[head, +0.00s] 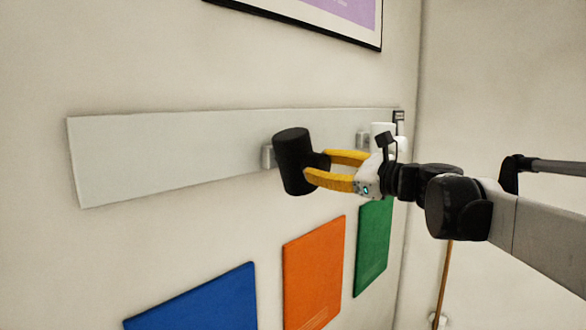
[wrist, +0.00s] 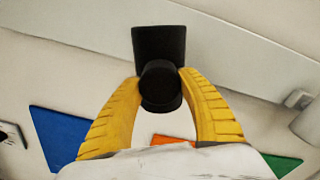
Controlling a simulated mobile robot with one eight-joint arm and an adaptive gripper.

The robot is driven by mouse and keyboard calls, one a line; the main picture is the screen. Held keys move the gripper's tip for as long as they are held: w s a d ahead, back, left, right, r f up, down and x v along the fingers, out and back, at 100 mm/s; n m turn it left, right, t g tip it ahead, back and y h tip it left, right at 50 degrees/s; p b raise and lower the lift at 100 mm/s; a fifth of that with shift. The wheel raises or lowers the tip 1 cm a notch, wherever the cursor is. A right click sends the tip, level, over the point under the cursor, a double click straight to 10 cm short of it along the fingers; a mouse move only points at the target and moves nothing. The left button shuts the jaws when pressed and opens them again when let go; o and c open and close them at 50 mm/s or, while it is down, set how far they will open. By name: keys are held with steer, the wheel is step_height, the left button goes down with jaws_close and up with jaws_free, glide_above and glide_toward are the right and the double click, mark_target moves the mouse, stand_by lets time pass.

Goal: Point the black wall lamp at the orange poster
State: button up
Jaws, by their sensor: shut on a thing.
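The black wall lamp (head: 293,160) is a dark cylinder on a small bracket on the grey wall rail (head: 170,150). In the head view it stands nearly upright with a slight tilt, above the orange poster (head: 313,275). My gripper (head: 320,168) has yellow fingers and is shut on the lamp from its right side. In the wrist view the lamp (wrist: 160,45) shows between the fingertips (wrist: 160,88), which press on a round dark part of it. Only a sliver of the orange poster (wrist: 170,139) shows there, above the gripper's pale body.
A blue poster (head: 200,302) is left of the orange one and a green poster (head: 373,245) is right of it. A white lamp (head: 382,134) is on the rail behind my gripper. A framed picture (head: 320,18) hangs above.

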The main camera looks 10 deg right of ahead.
steer(key=shift+n, duration=0.6)
steer(key=o, duration=1.4)
steer(key=v, duration=1.2)
steer(key=shift+f, duration=0.1)
